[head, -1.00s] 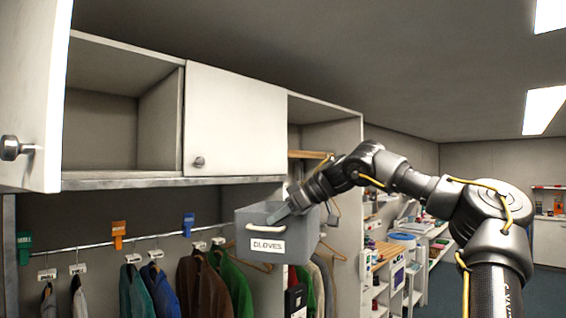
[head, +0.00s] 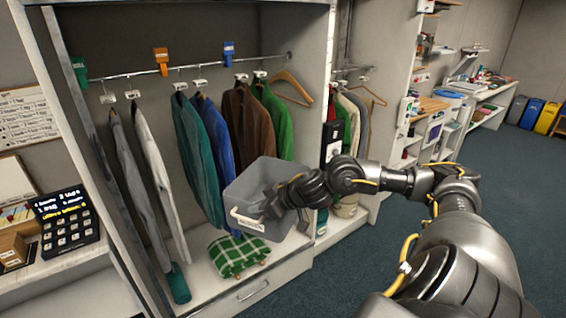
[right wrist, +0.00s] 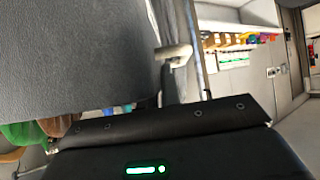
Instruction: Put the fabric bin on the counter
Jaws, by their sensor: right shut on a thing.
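The grey fabric bin (head: 262,188), with a white handle and a label on its front, is held in the air in front of the wardrobe's hanging clothes. My right gripper (head: 272,205) is shut on the bin's wall at its right side. In the right wrist view the bin's grey cloth side (right wrist: 70,60) fills the upper left, close to the gripper. A white counter surface (head: 45,278) shows at the left edge of the head view; I cannot tell if it is the task's counter. My left gripper is not in view.
Jackets (head: 200,145) hang from a rail behind the bin. A green checked cloth (head: 238,256) lies on the wardrobe floor below it. A black keypad device (head: 66,222) stands on the left counter. Open blue floor (head: 430,215) lies to the right.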

